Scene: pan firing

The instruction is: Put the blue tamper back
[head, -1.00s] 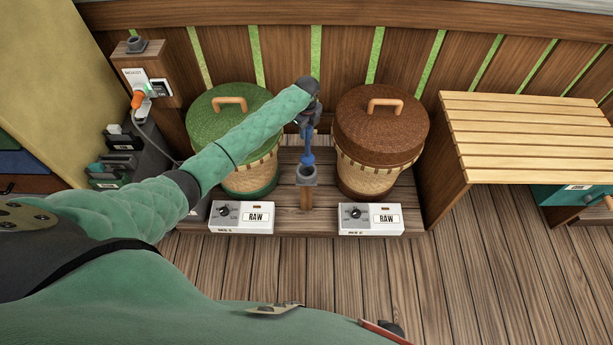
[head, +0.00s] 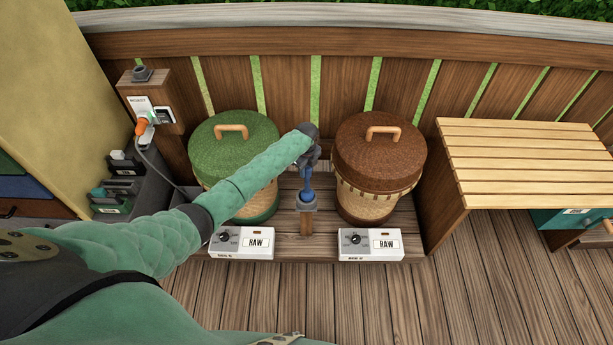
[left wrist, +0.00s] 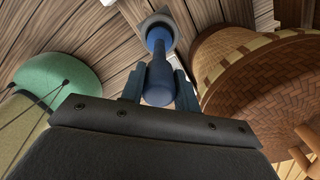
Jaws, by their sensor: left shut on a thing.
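The blue tamper (head: 307,187) is upright between the two lidded baskets, its lower end at the grey socket (head: 306,203) on a short wooden post. My left gripper (head: 308,166) is shut on the top of the tamper. In the left wrist view the tamper (left wrist: 160,65) sits between the two fingers (left wrist: 158,90), and its far end meets the square grey socket (left wrist: 158,22). How deep it sits in the socket is hard to tell. My right gripper is not in view.
A green-lidded basket (head: 233,150) stands left and a brown-lidded basket (head: 378,150) right, both close to the gripper. A slatted bench (head: 530,160) is at the right. Another empty-looking socket (head: 141,75) tops a post at the back left.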

